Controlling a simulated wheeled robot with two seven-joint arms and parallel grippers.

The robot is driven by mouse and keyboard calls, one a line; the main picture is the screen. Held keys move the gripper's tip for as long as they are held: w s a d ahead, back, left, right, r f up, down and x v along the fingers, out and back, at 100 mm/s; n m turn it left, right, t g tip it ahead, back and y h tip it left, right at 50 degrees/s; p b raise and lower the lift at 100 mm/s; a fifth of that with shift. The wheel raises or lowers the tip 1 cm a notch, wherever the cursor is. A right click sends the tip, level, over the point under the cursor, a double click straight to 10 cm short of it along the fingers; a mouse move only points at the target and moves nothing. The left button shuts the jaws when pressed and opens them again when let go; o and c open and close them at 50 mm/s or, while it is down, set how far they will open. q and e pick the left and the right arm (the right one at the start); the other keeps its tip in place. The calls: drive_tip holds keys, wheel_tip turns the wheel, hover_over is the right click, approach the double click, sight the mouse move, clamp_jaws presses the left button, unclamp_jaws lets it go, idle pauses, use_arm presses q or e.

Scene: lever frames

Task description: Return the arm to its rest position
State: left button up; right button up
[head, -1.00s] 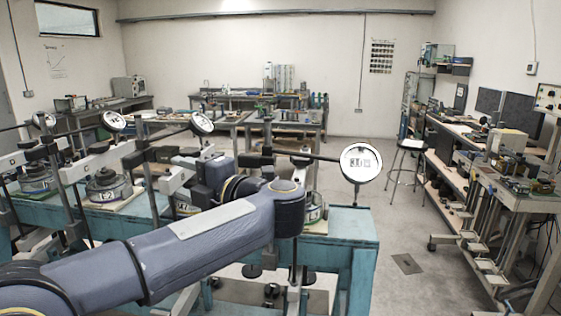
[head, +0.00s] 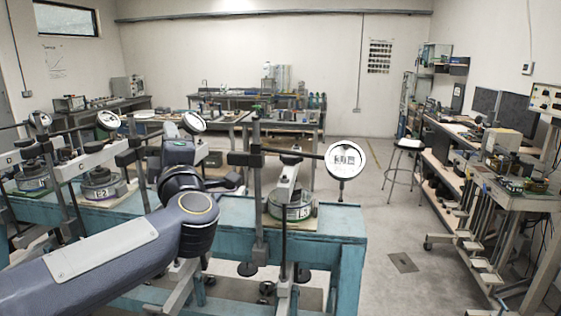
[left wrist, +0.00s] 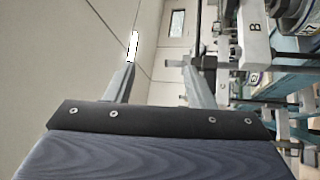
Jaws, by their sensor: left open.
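My left arm (head: 110,248) comes in from the lower left of the head view and bends at a joint in front of the teal bench (head: 335,228). Its far part points away over the bench, and I cannot make out the fingertips there. In the left wrist view my left gripper (left wrist: 157,84) has its two fingers apart with nothing between them. Part of a lever frame marked B (left wrist: 256,27) is to the right of the fingers, apart from them. My right gripper is in neither view.
Lever frames with round dials and round weights stand along the bench. The rightmost has a white dial (head: 346,158) and a green-grey weight (head: 292,206). A stool (head: 405,165) and a side bench (head: 505,195) are at right.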

use_arm(q)
drive_tip(key=s+f+m+g+h, duration=0.6)
drive_tip(key=s+f+m, duration=0.3)
drive_tip(key=s+f, duration=0.7)
drive_tip(key=s+f+m+g+h, duration=0.7)
drive_tip(key=s+f+m, duration=0.3)
drive_tip(key=s+f, duration=0.5)
wheel_tip(320, 180, down, 3)
drive_tip(key=shift+s+d+m, duration=0.2)
drive_tip(key=shift+s+m, duration=0.1)
drive_tip(key=shift+s, duration=0.05)
